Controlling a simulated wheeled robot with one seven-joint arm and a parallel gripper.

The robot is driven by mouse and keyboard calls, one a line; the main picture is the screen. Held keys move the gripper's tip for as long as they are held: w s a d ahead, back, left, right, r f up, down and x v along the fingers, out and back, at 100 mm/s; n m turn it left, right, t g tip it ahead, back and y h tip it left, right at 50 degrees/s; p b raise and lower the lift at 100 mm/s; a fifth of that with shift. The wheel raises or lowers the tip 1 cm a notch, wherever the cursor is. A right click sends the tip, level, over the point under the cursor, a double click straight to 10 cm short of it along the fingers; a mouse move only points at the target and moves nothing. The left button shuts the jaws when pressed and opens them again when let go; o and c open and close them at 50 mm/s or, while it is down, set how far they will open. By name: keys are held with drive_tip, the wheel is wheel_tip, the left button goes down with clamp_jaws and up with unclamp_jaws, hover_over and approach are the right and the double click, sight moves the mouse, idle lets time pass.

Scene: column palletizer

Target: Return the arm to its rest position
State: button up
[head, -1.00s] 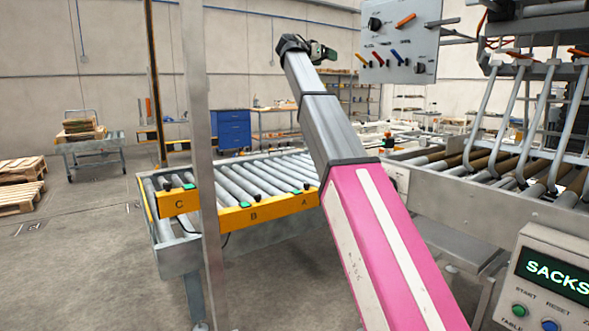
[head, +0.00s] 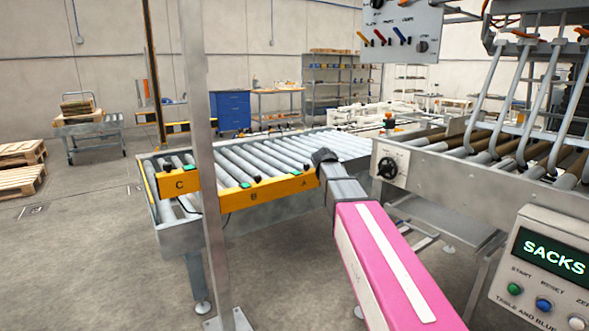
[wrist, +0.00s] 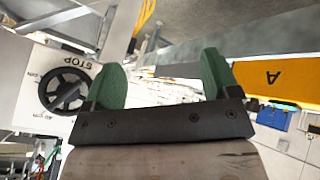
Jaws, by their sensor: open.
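My arm, with its pink and white link, reaches up from the bottom of the head view and ends in front of the roller table. My gripper is not clear in the head view; only the dark end of the arm shows there. In the wrist view my gripper (wrist: 168,82) shows two green fingers set wide apart with nothing between them. A black handwheel beside the word STOP (wrist: 64,90) shows to the left of the fingers. The yellow plate marked A (wrist: 275,80) shows to their right.
The roller table (head: 172,236) with yellow plates stands left of my arm, behind a grey post (head: 205,190). The handwheel (head: 388,168) and a roller conveyor are to the right. The SACKS console (head: 545,270) is at lower right. Open floor lies at left.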

drive_tip(key=s+f+n+g+y, duration=0.2)
drive_tip(key=s+f+g+y, duration=0.3)
drive_tip(key=s+f, duration=2.2)
drive_tip(key=shift+s+d+f+y, duration=0.2)
drive_tip(key=shift+s+d+y, duration=0.15)
drive_tip(key=shift+d+y, duration=0.05)
